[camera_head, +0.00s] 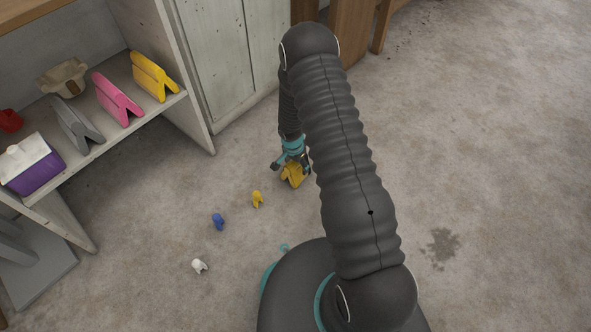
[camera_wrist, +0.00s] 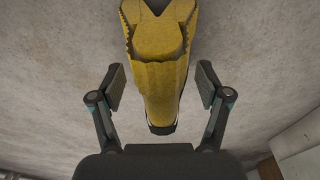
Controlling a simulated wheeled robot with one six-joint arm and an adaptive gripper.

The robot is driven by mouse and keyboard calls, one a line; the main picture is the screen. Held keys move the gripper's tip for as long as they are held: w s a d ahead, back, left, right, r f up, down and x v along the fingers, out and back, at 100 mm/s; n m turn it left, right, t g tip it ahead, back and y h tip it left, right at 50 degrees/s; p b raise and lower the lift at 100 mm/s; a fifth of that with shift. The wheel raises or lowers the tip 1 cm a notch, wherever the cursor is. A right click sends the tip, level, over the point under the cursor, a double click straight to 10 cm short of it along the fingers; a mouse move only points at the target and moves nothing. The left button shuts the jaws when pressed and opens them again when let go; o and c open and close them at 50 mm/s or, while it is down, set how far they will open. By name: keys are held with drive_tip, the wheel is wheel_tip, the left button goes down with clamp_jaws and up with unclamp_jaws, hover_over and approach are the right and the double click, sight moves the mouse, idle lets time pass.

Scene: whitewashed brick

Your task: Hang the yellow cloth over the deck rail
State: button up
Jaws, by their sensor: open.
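A yellow object (camera_head: 294,177) with a V-shaped notch lies on the floor under my gripper (camera_head: 289,161). In the wrist view the yellow object (camera_wrist: 158,78) sits between the two fingers of my gripper (camera_wrist: 161,87), with a gap on each side. My gripper is open and holds nothing. A yellow tent-shaped piece (camera_head: 154,77) stands on the shelf at the upper left. I cannot tell which yellow piece is the cloth. I see no clear deck rail.
Small yellow (camera_head: 257,199), blue (camera_head: 218,221) and white (camera_head: 199,265) pieces lie on the floor. The right floor is clear.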

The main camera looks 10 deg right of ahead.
drive_tip(key=shift+f+b, duration=0.15)
drive_tip(key=shift+b, duration=0.2)
idle(0.3)
drive_tip(key=shift+c, duration=0.2)
drive_tip(key=c, duration=1.4)
drive_tip(key=shift+r+p, duration=0.2)
drive_tip(key=shift+p, duration=0.3)
